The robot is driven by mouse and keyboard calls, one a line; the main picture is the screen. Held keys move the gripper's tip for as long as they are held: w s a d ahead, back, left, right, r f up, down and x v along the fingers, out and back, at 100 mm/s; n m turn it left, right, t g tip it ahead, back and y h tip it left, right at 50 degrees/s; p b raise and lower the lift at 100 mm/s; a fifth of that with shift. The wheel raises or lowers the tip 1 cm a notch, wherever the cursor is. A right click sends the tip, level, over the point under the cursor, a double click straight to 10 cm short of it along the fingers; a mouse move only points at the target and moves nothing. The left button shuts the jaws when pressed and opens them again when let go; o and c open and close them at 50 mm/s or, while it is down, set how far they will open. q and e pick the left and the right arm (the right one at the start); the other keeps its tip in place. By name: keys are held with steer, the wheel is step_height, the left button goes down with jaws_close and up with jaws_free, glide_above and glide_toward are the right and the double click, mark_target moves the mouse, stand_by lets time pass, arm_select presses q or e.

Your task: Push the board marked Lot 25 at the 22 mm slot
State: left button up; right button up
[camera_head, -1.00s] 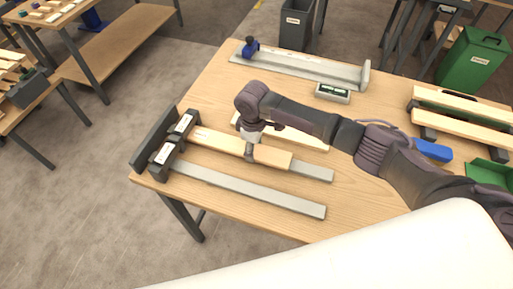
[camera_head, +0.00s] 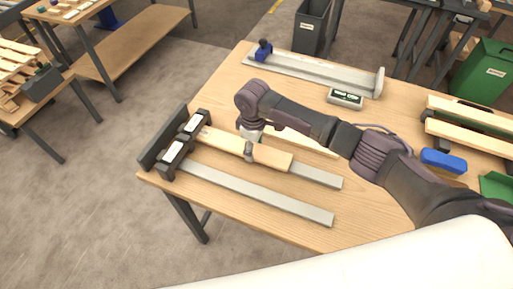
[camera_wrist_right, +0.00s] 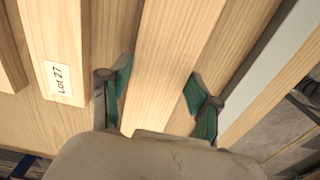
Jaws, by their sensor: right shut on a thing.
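My right gripper (camera_head: 248,155) is shut on a pale wooden board (camera_head: 273,157), which lies along a grey rail (camera_head: 318,176). In the right wrist view the board (camera_wrist_right: 172,55) runs between the two fingers of the gripper (camera_wrist_right: 162,97). The board's left end is at the dark slot block (camera_head: 197,123) with a white label; I cannot tell whether it is inside the slot. The lot mark on this board and the slot labels are too small to read. My left gripper is not in view.
A second slot block (camera_head: 176,151) has its own empty rail (camera_head: 260,193). A board marked Lot 27 (camera_wrist_right: 60,45) lies beside the held one. A digital readout box (camera_head: 345,97), a long fixture (camera_head: 310,72) and a blue block (camera_head: 443,161) are farther back and right.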

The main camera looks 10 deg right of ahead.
mark_target(276, 157)
steer(key=shift+w+a+f, duration=0.15)
steer(key=shift+a, duration=0.2)
steer(key=shift+w+a, duration=0.1)
steer(key=shift+w+a+b, duration=0.2)
steer(key=shift+a+b, duration=0.1)
steer(key=shift+b, duration=0.15)
stand_by(0.4)
steer(key=shift+s+d+p, duration=0.2)
steer(key=shift+d+p, duration=0.15)
steer(key=shift+p, duration=0.25)
steer(key=shift+s+d+p, duration=0.45)
steer(key=shift+d+p, duration=0.2)
steer(key=shift+p, duration=0.05)
steer(key=shift+s+d+p, duration=0.45)
steer(key=shift+d+p, duration=0.2)
steer(key=shift+p, duration=0.05)
steer(key=shift+s+d+p, duration=0.6)
steer(key=shift+d+p, duration=0.25)
steer(key=shift+d, duration=0.05)
steer(key=shift+s+d+p, duration=0.6)
steer(key=shift+d+p, duration=0.25)
steer(key=shift+s+d, duration=0.25)
steer(key=shift+d, duration=0.1)
